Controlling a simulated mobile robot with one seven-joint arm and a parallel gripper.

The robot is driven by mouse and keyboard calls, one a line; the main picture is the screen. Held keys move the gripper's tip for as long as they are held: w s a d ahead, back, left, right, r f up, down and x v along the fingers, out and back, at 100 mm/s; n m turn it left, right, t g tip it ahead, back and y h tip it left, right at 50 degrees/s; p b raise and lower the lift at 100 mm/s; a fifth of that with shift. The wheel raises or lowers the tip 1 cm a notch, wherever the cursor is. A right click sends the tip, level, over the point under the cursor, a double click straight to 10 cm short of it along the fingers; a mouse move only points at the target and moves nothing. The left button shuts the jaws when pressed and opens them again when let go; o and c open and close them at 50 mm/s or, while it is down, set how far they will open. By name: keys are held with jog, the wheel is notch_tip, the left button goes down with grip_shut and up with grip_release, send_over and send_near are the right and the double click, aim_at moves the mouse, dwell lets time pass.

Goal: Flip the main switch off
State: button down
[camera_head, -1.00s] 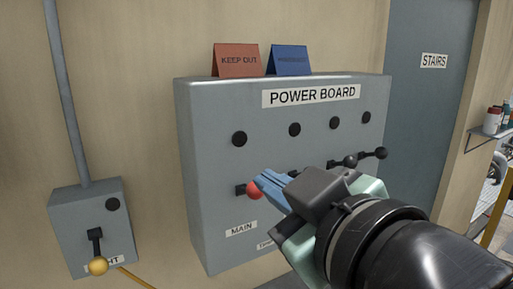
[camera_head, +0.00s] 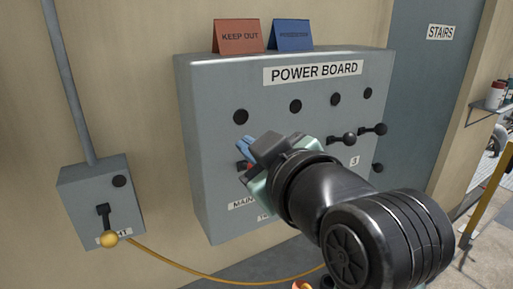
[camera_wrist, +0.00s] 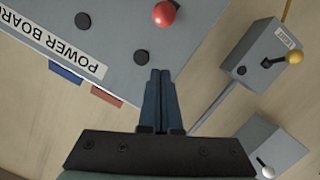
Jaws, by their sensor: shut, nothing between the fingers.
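The grey power board (camera_head: 212,190) is on the wall, with a "MAIN" label (camera_head: 241,205) at its lower left. The fingers also show in the wrist view (camera_wrist: 161,72). I cannot tell if they touch anything.
More black-knobbed switches (camera_head: 348,139) stick out to the right of my gripper. Red (camera_head: 238,37) and blue (camera_head: 292,35) signs stand on the board's top. A small box with a yellow-knobbed lever (camera_head: 109,240) hangs at left. A yellow cable (camera_head: 180,268) runs below.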

jog(key=shift+w+d+f+p, duration=0.15)
jog(key=shift+w+f+p, duration=0.3)
jog(key=shift+w+f, duration=0.5)
jog(key=shift+w+d+f+p, duration=0.15)
jog(key=shift+w+f+p, duration=0.25)
jog(key=shift+w+f, duration=0.5)
jog(key=shift+s+f+b, duration=0.25)
jog(key=shift+f+b, duration=0.05)
jog(key=shift+s+f+b, duration=0.1)
jog(key=shift+f+b, duration=0.05)
jog(key=shift+b, duration=0.6)
